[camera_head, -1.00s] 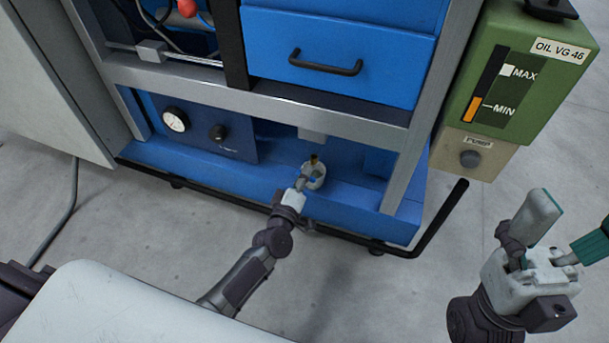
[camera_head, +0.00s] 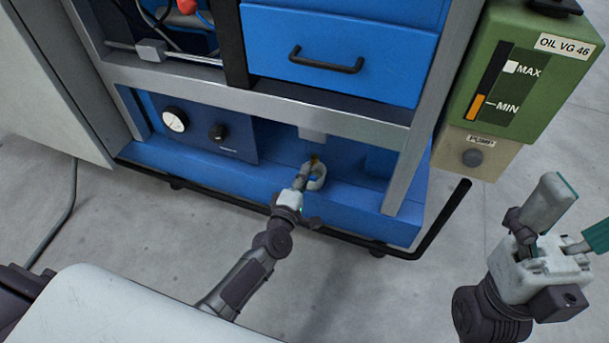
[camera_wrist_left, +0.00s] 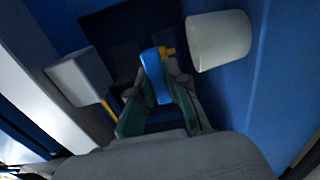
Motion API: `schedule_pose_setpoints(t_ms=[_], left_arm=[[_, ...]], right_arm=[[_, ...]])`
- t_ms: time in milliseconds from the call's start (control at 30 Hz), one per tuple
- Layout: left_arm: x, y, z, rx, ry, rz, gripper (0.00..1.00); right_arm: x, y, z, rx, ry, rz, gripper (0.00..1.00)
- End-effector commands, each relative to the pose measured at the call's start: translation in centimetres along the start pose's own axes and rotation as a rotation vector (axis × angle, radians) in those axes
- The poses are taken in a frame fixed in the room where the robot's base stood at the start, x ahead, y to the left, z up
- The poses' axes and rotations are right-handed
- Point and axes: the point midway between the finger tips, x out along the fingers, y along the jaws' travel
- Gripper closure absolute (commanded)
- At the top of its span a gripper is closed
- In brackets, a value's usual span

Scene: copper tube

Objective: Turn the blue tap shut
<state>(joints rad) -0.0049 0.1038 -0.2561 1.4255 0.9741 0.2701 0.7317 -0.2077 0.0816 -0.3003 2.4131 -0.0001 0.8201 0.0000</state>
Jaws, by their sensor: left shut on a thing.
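The blue tap handle (camera_wrist_left: 152,66) stands between the two fingers of my left gripper (camera_wrist_left: 158,85) in the left wrist view, and the fingers are closed on its sides. A yellow brass stem joins the handle to a white cylinder beside it. In the head view my left gripper (camera_head: 307,178) reaches the low blue ledge of the machine, and only a small bit of the blue handle (camera_head: 313,179) shows. My right gripper (camera_head: 562,225) is at the right edge, its fingers spread and nothing seen between them.
A white cylinder (camera_wrist_left: 220,40) is close beside the left fingers, and a white block (camera_wrist_left: 80,76) is on their other side. The grey crossbar (camera_head: 270,108) runs above the left gripper. A black rail (camera_head: 345,239) runs along the machine's foot. A green oil tank (camera_head: 525,75) stands right.

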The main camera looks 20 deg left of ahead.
Motion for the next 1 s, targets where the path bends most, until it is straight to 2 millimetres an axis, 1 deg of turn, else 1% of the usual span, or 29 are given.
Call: schedule_pose_setpoints(t_ms=[167, 200, 333, 367, 600, 733, 867, 1000], left_arm=[[-0.1, -0.1, -0.1, 0.0, 0.001, -0.003, 1.0], [-0.1, -0.1, -0.1, 0.0, 0.001, -0.003, 0.81], [-0.1, -0.1, 0.0, 0.0, 0.001, -0.002, 0.6], [-0.1, -0.1, 0.0, 0.001, 0.001, -0.002, 0.58], [0.0, -0.1, 0.0, 0.001, 0.0, -0.001, 0.58], [-0.6, -0.1, 0.0, 0.001, 0.0, -0.001, 0.58], [-2.6, -0.2, 0.0, 0.0, 0.0, -0.004, 0.58], [-5.7, -0.2, 0.0, 0.001, -0.001, -0.005, 0.58]], right_arm=[[0.0, 0.0, 0.0, 0.0, -0.001, 0.0, 0.17], [-0.1, 0.0, 0.0, 0.0, -0.002, 0.0, 0.17], [-0.1, 0.0, 0.0, 0.001, -0.003, -0.003, 0.17], [-0.1, 0.0, 0.0, 0.001, -0.004, -0.004, 0.17], [-0.2, -0.1, 0.0, 0.001, -0.009, -0.008, 0.17], [-0.3, 0.0, 0.1, 0.0, -0.009, -0.004, 0.17], [-0.2, 0.0, 0.0, 0.0, -0.008, -0.003, 0.17], [-0.2, 0.0, 0.0, 0.0, -0.007, -0.003, 0.17]])
